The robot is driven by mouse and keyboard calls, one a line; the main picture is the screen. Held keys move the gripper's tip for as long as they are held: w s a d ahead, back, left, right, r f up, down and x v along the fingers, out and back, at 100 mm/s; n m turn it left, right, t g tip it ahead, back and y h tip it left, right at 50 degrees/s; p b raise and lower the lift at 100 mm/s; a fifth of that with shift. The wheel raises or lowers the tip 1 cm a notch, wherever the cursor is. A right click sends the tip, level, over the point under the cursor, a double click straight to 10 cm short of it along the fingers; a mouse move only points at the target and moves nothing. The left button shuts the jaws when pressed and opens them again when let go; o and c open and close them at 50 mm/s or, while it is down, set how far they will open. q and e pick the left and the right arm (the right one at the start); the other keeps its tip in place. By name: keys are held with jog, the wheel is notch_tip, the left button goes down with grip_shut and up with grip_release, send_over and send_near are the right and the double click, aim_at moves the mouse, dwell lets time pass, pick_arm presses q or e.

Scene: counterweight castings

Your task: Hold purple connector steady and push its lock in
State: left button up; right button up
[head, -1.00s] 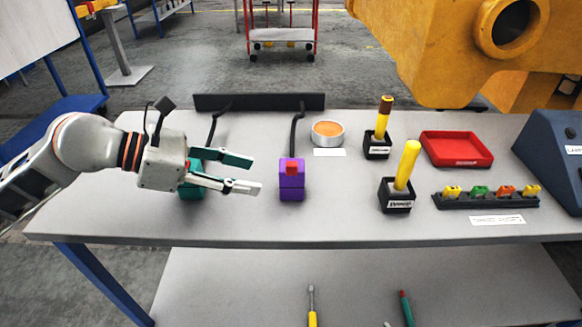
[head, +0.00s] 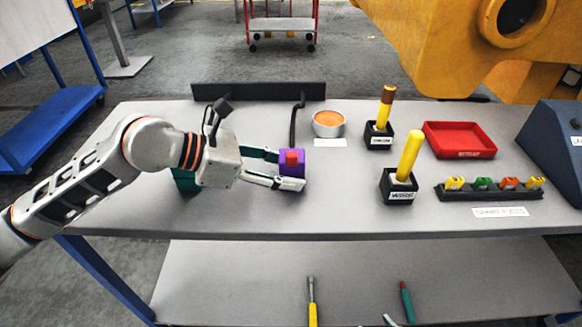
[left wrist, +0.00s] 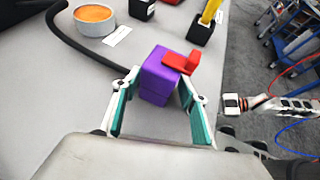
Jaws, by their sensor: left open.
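The purple connector (head: 297,170) stands upright on the bench with a black cable running back from it. Its red lock (head: 291,156) sits on top; in the left wrist view the lock (left wrist: 180,63) sticks up and out past the purple body (left wrist: 158,78). My left gripper (head: 289,170) is open, with its teal-padded fingers on either side of the connector; in the left wrist view a gap shows beside the body. My right gripper (left wrist: 233,104) shows small at the right of the left wrist view, away from the connector; its fingers cannot be made out.
A teal connector (head: 183,181) is partly hidden behind my left gripper. To the right are an orange-topped round tin (head: 328,124), two black holders with yellow-handled tools (head: 398,187), a red tray (head: 459,140) and a black rack (head: 488,191). The bench front near the connector is clear.

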pick_arm(q)
jog(key=shift+w+d+f, duration=0.1)
jog(key=shift+d+f, duration=0.05)
jog(key=shift+d, duration=0.1)
